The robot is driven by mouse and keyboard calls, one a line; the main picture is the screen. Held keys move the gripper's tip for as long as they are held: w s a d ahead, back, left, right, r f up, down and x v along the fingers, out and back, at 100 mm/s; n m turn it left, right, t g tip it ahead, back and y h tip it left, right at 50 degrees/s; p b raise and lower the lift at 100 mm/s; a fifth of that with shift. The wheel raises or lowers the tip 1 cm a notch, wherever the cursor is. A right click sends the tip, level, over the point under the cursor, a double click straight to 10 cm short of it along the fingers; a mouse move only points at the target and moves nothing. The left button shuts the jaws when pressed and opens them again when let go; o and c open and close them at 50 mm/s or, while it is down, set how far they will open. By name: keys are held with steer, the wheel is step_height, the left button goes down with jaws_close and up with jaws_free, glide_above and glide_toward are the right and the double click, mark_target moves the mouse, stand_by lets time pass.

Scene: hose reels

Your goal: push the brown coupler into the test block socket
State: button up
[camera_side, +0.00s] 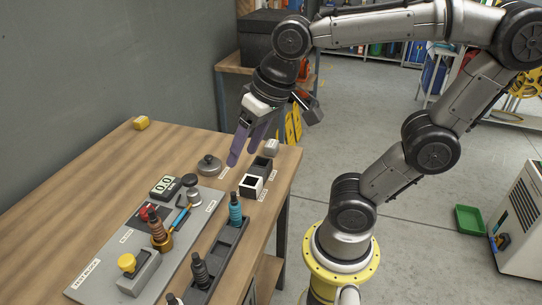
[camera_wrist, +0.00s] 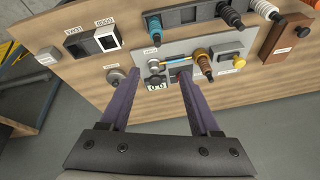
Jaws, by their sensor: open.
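The brown coupler (camera_side: 156,227) stands upright, ribbed, at the brass socket (camera_side: 163,243) on the grey test block (camera_side: 103,263). I cannot tell how deep it sits. My gripper (camera_side: 242,153) is open and empty, high over the far end of the table, well apart from the coupler. In the wrist view the two purple fingers of my gripper (camera_wrist: 158,74) point toward the test block, with nothing between them.
A dark rack (camera_side: 226,243) holds a teal coupler (camera_side: 235,208) and dark ones alongside. Small bins (camera_side: 250,186) stand near the table edge. The table's left side is clear.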

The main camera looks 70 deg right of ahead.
steer(key=s+n, duration=0.1)
steer(key=s+d+f+n, duration=0.1)
steer(key=s, duration=0.1)
steer(key=s+f+n+t, duration=0.1)
steer(key=shift+s+d+f, duration=0.2)
steer(key=shift+s+d, duration=0.1)
steer(key=shift+d, duration=0.05)
steer(key=shift+c, duration=0.2)
stand_by(1.3)
